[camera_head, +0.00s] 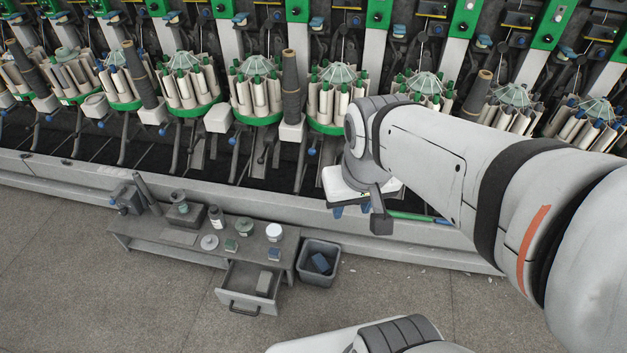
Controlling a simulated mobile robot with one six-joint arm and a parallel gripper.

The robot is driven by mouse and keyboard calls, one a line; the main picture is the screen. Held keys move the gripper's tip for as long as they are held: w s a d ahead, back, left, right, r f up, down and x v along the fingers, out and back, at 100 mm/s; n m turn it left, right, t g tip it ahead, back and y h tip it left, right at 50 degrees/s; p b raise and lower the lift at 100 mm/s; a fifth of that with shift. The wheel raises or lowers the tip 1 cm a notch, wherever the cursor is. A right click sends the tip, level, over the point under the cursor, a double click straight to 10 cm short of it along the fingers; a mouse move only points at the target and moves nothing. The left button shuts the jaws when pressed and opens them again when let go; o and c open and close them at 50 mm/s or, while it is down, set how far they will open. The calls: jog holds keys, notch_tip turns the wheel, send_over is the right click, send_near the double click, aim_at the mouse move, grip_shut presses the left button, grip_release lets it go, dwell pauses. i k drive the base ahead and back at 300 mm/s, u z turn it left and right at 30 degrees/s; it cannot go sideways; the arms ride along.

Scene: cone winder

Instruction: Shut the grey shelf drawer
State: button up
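The grey shelf drawer (236,306) is pulled out from the front of a low grey shelf (150,236), below its right end. A dark bar handle is on its front. A light grey block (264,283) lies inside. My arm comes in from the right, and my gripper (381,218) is up and to the right of the drawer, well apart from it, by the machine's front ledge.
A grey bin (318,276) with a blue item stands just right of the drawer. Jars, a white tub (274,231) and small parts stand on the shelf top. The cone winder's ledge (280,206) runs behind. The floor in front of the drawer is clear.

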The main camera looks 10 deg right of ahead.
aim_at(237, 289)
jog(key=z, duration=0.25)
jog(key=k, duration=1.5)
jog(key=u, duration=0.65)
jog(key=k, duration=1)
jog(key=z, duration=0.15)
jog(key=i, duration=1.4)
jog(key=u, duration=0.1)
